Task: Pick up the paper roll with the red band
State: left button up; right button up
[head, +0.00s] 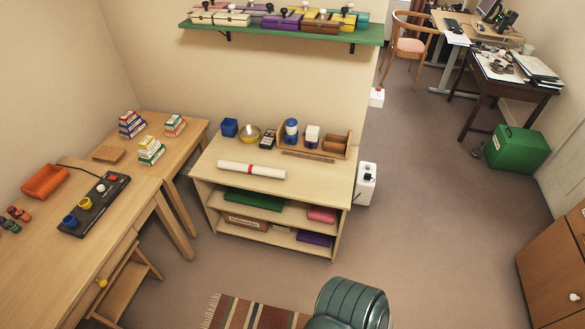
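The white paper roll with the red band (265,171) lies on the top of a low wooden shelf unit (220,155), near its front edge. Its red band (252,169) is around the middle of the roll. The roll lies nearly level across the picture and nothing covers it. Neither of my grippers shows in the head view.
A wooden desk (60,270) is at the left. A green armchair (350,302) and striped rug (250,314) are in front. Open floor lies right.

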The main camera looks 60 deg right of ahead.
aim_at(279, 174)
jog(key=z, duration=1.7)
jog(key=i+j+z, duration=0.1)
jog(key=i+z, duration=0.15)
jog(key=z, duration=0.2)
jog(key=i+j+z, duration=0.2)
jog(key=z, duration=0.3)
